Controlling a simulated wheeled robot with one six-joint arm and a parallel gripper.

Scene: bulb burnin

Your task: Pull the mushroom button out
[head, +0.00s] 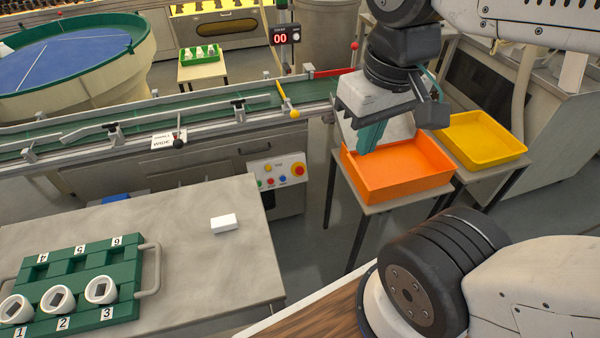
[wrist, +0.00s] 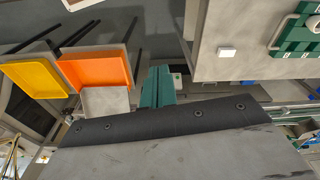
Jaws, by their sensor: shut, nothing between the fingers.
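The red mushroom button (head: 298,169) sits on a yellow ring at the right end of a pale control panel (head: 276,171). The panel is on the front of the conveyor cabinet, with several small coloured buttons to its left. My gripper (head: 366,150) is up and to the right of the button in the head view, clear of it, its teal fingers in front of the orange tray. The fingers are shut and empty. They also show in the wrist view (wrist: 157,88), where I cannot make out the mushroom button.
The orange tray (head: 402,187) and yellow tray (head: 522,152) stand on small tables at right. A bench (head: 180,260) at left holds a green numbered rack (head: 70,307) and a white block (head: 225,223). Open floor lies between bench and orange tray.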

